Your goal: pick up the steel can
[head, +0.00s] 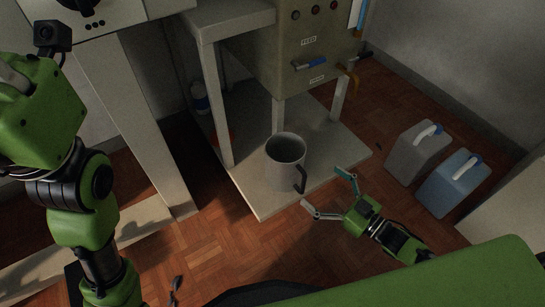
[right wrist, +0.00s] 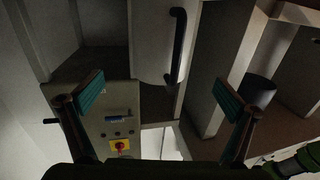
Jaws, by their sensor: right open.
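The steel can (head: 284,162) is a grey, open-topped cylinder with a dark handle. It stands upright on the low shelf board (head: 258,203) under the table, near its front edge. My right gripper (head: 322,189) is open and empty, just right of the can on the handle side, with its fingers spread toward it. In the right wrist view the can (right wrist: 151,45) with its dark upright handle shows beyond and between the spread fingers of the gripper (right wrist: 160,95). No contact is visible. My left arm is at the left of the head view; its gripper does not show.
A grey canister (head: 417,155) and a blue canister (head: 452,185) stand on the floor to the right. Table legs (head: 217,105) rise left of and behind the can. A control cabinet (head: 300,55) hangs above and behind it. Parquet floor in front is mostly clear.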

